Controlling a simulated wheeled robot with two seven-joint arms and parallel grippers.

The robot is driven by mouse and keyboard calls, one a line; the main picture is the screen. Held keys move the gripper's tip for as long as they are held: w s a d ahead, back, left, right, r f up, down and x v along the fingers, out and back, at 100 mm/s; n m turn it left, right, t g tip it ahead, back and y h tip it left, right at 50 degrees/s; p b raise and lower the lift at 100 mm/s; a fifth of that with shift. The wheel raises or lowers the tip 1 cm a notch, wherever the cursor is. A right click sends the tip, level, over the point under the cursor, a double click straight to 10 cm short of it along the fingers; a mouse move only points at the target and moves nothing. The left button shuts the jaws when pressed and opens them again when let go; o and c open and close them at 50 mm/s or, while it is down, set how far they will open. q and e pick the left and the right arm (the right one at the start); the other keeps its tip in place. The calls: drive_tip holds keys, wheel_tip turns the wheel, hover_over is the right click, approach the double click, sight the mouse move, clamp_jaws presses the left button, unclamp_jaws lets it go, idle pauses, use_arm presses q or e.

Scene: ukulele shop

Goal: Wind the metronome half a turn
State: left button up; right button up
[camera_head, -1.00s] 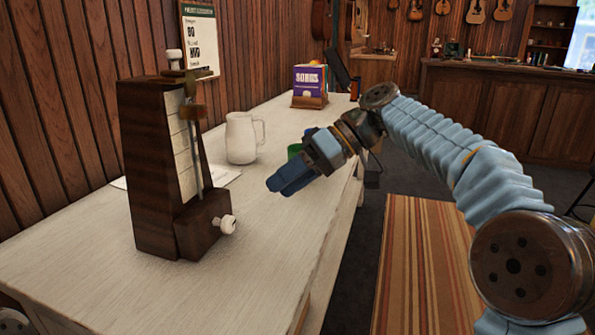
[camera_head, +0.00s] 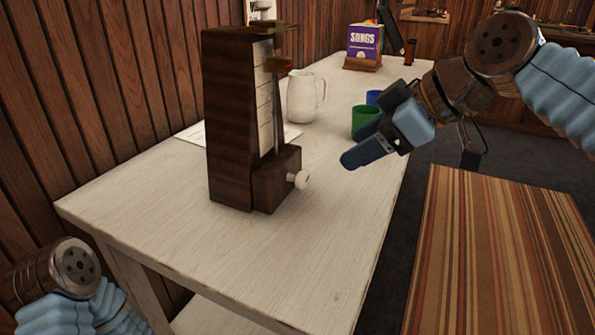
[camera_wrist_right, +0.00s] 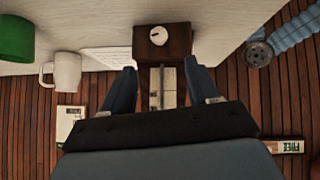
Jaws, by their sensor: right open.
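The dark wooden metronome (camera_head: 232,120) stands upright on the pale table (camera_head: 300,240). Its white winding knob (camera_head: 299,180) sticks out from the right side of its lower box (camera_head: 276,182). My right gripper (camera_head: 368,155) is to the right of the knob, apart from it and pointing toward the metronome. In the right wrist view the open gripper (camera_wrist_right: 158,78) has empty space between its fingers, with the knob (camera_wrist_right: 158,36) and metronome (camera_wrist_right: 178,42) beyond. My left arm shows at the lower left, but its gripper is out of the picture.
A white pitcher (camera_head: 302,98) stands behind the metronome, near a paper sheet (camera_head: 195,132). A green cup (camera_head: 365,121) and a blue cup (camera_head: 374,97) stand behind my right gripper. A songbook holder (camera_head: 363,48) is farther back. The table's front is clear.

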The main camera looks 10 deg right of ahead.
sight(305, 177)
drive_tip(key=shift+t, duration=0.3)
drive_tip(key=x, duration=1.3)
drive_tip(key=shift+a+f, duration=0.25)
drive_tip(key=shift+a, duration=0.05)
drive_tip(key=c, duration=1)
